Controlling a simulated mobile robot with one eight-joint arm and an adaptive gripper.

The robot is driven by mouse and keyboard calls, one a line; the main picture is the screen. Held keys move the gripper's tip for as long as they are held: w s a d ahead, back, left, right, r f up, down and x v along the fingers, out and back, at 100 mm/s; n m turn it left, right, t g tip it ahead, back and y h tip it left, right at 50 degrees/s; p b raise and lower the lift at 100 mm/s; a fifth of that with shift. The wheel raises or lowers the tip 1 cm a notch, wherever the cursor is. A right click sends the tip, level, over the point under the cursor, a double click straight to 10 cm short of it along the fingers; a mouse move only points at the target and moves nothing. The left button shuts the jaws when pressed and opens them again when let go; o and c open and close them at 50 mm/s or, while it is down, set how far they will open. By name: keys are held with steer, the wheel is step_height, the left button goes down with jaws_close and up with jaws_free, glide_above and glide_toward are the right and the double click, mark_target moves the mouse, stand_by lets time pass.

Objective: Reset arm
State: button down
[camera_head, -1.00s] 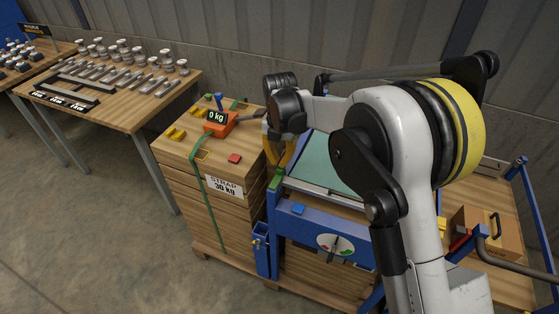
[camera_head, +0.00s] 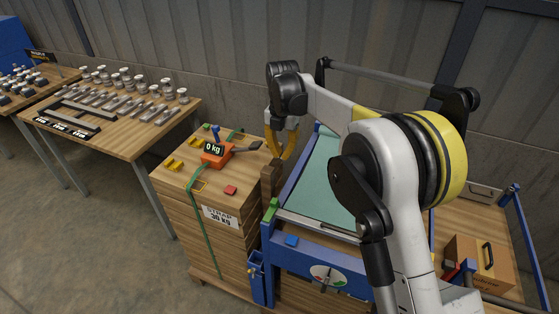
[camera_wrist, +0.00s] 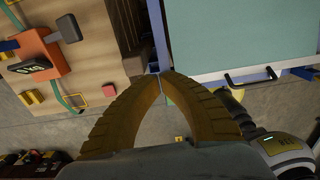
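My gripper (camera_head: 283,157) points down near the right edge of the wooden crate stack, beside the blue-framed bench. In the wrist view its two yellow-brown fingers (camera_wrist: 160,76) curve in and meet at the tips, with nothing seen between them. My arm bends up and over from the right in the head view. The orange tensioner (camera_head: 216,154) with its "0 kg" display sits on the crate stack (camera_head: 225,249), apart from my gripper. Its dark lever reaches right. A green strap (camera_head: 204,225) runs down the stack's front.
The bench's teal top (camera_head: 316,184) and blue frame (camera_head: 310,256) lie close to my gripper. A table (camera_head: 130,147) with insulators and metal bars stands left. A wooden box (camera_head: 468,261) is at right. Open floor (camera_head: 95,255) lies at front left.

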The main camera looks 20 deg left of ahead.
stand_by(0.4)
steer(key=s+d+r+m+t+b, duration=0.1)
steer(key=s+d+r+m, duration=0.25)
steer(key=d+m, duration=0.35)
steer(key=s+d+r+m+t+y+b, duration=0.1)
steer(key=s+d+r+m, duration=0.3)
steer(key=d, duration=0.5)
steer(key=s+d+r+m+t+b, duration=0.1)
steer(key=s+d+r+m, duration=0.1)
steer(key=d+r+m, duration=0.55)
steer(key=s+d+f+m+t+b, duration=0.1)
steer(key=s+d+f+m+t, duration=0.1)
steer(key=s+d+f+m, duration=0.3)
steer(key=s+d+f+m+t+h+b, duration=0.1)
steer(key=s+d+f+m, duration=0.4)
steer(key=s+d+m, duration=0.6)
steer(key=shift+s+f+t+b, duration=0.45)
steer(key=shift+s+t, duration=0.15)
steer(key=shift+s, duration=0.65)
steer(key=shift+d+m, duration=0.1)
steer(key=shift+m, duration=0.15)
